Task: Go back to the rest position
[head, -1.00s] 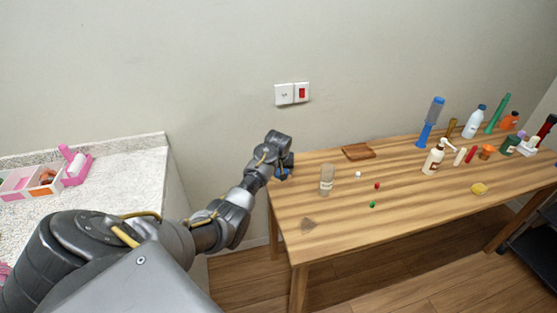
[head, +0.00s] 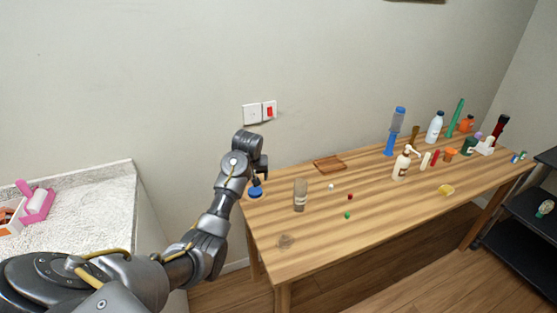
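My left arm comes in from the lower left, and its gripper end (head: 251,158) is over the left end of the wooden table (head: 380,210). The fingers are small and mostly hidden by the wrist, so I cannot tell whether they are open or shut. A round blue lid-like thing (head: 255,192) shows just below the gripper, near the table's left edge. I cannot make out any contact between it and the fingers. My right gripper is not in view.
A clear jar (head: 300,195) stands right of the gripper, with a brown board (head: 329,164) behind it. Several bottles, including a white pump bottle (head: 402,164), stand farther right. A white speckled counter (head: 90,205) is at left; a dark shelf (head: 535,225) is at right.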

